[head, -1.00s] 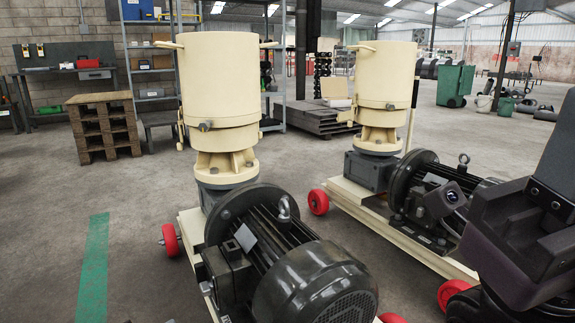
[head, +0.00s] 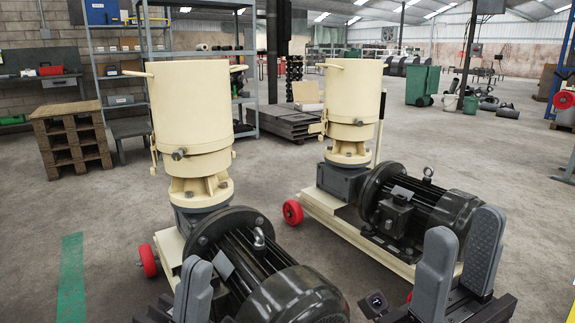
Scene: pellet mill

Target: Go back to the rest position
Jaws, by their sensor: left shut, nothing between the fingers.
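My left gripper (head: 194,285) shows at the bottom edge, left of centre, in front of the near pellet mill's motor. Its grey fingers are shut with nothing between them, and most of it is cut off by the frame. My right gripper (head: 462,262) is at the bottom right, pointing up, in front of the second mill's base. Its two grey fingers stand apart with nothing visible between them. The near pellet mill (head: 190,110) has a cream hopper and a black motor (head: 285,290). The second pellet mill (head: 352,95) stands behind it to the right.
Both mills stand on cream frames with red wheels (head: 293,212). Wooden pallets (head: 72,140) are stacked at the left near shelving (head: 110,60). A green bin (head: 422,84) stands further back. A green stripe (head: 71,280) marks the floor. The floor at the right is largely clear.

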